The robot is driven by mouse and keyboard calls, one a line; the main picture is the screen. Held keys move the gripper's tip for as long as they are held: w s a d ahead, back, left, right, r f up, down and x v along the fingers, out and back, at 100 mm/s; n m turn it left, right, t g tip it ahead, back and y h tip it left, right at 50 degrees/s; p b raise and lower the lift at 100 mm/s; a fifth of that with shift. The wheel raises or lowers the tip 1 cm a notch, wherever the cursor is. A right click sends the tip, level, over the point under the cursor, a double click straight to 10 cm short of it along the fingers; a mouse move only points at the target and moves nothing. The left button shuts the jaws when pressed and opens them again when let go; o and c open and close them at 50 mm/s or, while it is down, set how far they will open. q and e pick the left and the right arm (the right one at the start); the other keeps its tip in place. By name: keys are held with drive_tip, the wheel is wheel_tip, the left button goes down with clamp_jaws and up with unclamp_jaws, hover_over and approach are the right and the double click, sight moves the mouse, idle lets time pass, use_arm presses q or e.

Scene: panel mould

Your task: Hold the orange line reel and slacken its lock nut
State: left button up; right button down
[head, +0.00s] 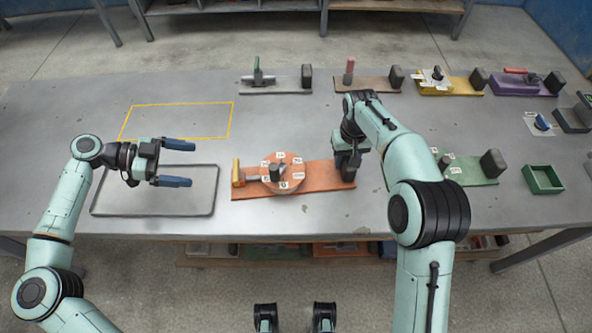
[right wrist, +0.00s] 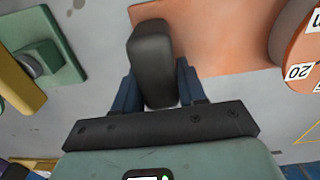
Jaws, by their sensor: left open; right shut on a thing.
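The orange line reel (head: 289,166) is a round disc with white number tags on an orange base plate (head: 320,177). A dark lock nut (head: 274,172) shows near its front left, with a grey lever and a yellow block (head: 236,172) beside it. My right gripper (head: 347,165) is shut on the black block (right wrist: 154,62) at the right end of the orange base. The reel's edge (right wrist: 297,60) shows at the right of the right wrist view. My left gripper (head: 178,163) is open and empty above the grey tray, left of the reel.
A grey tray (head: 120,214) lies at the left, with a yellow outlined area (head: 180,105) behind it. Grey, brown, yellow and purple fixtures (head: 522,84) line the back. A green fixture (head: 476,172) and green box (head: 543,179) stand at the right.

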idle(0.4)
use_arm(q)
drive_tip(key=m+g+y, duration=0.1)
drive_tip(key=g+y, duration=0.2)
drive_tip(key=g, duration=0.1)
hover_over(234, 169)
drive_tip(key=s, duration=0.2)
drive_tip(key=shift+w+r, duration=0.1)
drive_tip(key=shift+w+d+r+y, duration=0.1)
drive_tip(key=shift+d+y, duration=0.15)
drive_tip(key=shift+y, duration=0.55)
drive_tip(key=shift+w+a+r+t+y, duration=0.1)
drive_tip(key=shift+a+r+t+y, duration=0.05)
drive_tip(key=shift+r+t+y, duration=0.3)
drive_tip(key=a+r+t+y, duration=0.2)
drive_tip(key=a+r+y, duration=0.1)
drive_tip(key=a+r, duration=0.25)
drive_tip(key=shift+n, duration=0.5)
drive_tip(key=x, duration=0.8)
drive_tip(key=w+x, duration=0.1)
drive_tip(key=x, duration=0.3)
drive_tip(key=c, duration=0.9)
drive_tip(key=shift+c, duration=0.2)
